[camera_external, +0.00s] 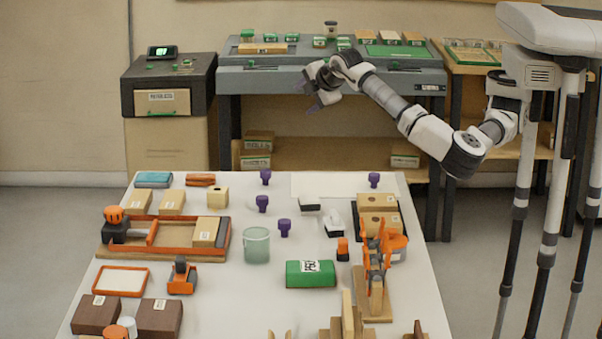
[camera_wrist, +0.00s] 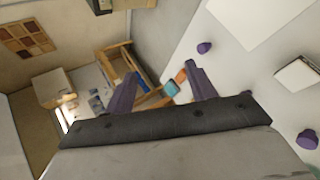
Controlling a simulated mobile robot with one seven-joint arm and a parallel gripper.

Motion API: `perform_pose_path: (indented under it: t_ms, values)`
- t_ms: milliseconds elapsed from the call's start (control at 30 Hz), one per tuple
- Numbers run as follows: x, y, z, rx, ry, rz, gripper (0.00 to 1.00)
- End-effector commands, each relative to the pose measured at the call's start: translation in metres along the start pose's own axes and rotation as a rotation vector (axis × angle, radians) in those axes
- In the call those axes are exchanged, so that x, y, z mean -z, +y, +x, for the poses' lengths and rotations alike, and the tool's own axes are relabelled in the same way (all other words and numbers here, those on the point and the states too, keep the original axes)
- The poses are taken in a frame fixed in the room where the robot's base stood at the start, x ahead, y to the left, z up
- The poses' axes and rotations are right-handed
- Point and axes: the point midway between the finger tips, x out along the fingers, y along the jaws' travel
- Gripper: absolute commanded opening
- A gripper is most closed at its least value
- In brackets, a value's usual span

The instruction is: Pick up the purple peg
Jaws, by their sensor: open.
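Several purple pegs stand on the white table in the external view: one at the back middle (camera_external: 265,177), one just in front of it (camera_external: 262,203), one further forward (camera_external: 284,228) and one at the back right (camera_external: 374,179). In the wrist view, one purple peg (camera_wrist: 204,47) is at upper right and another (camera_wrist: 307,140) near the right edge; I cannot match them to the external view. My gripper (camera_external: 307,97) is raised high, well apart from the pegs. Its purple-grey fingers (camera_wrist: 160,88) are spread and empty.
A translucent cup (camera_external: 256,246) stands close to the front peg. A green box (camera_external: 310,274) lies further forward. Black-and-white blocks (camera_external: 334,222) and stacked wooden boxes (camera_external: 378,202) are to the right. A grey bench (camera_external: 330,75) stands behind the table.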

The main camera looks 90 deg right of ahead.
Motion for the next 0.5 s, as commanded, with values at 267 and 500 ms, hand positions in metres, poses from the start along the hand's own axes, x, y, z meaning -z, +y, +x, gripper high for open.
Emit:
perform_pose_path:
  t_ms: [267, 500]
  values:
    - [0.146, -0.145, -0.051, 0.736, 0.349, 0.323, 0.56]
    - [0.173, -0.179, -0.068, 0.884, 0.381, 0.367, 0.56]
